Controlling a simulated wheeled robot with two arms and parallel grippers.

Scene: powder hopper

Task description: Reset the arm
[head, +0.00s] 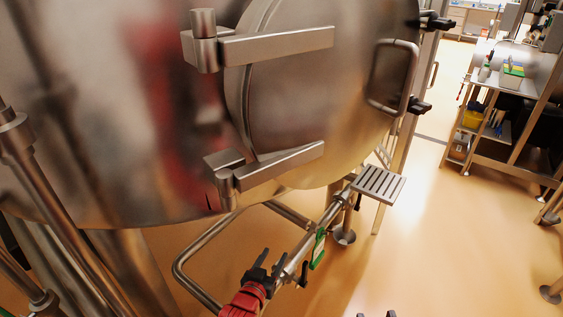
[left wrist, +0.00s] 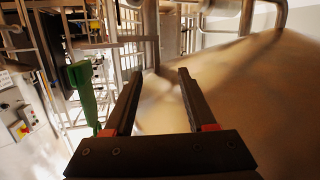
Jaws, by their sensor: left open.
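My left gripper (head: 270,268), with a red wrist and black fingers, is low in the middle of the head view, in front of the steel hopper (head: 300,100) and over the floor. In the left wrist view its two fingers (left wrist: 160,76) are apart with nothing between them. A green handle-like part (head: 319,248) hangs by the pipe just right of the gripper in the head view. A green part (left wrist: 82,92) also shows left of the fingers in the left wrist view. Two small dark tips at the head view's bottom edge may be my right gripper (head: 376,315).
A bent steel tube frame (head: 190,285) is left of my left gripper. A slatted step (head: 378,184) stands right of the hopper's lower edge. A workbench (head: 525,85) with boxes is at the upper right. The floor (head: 440,240) on the right is clear.

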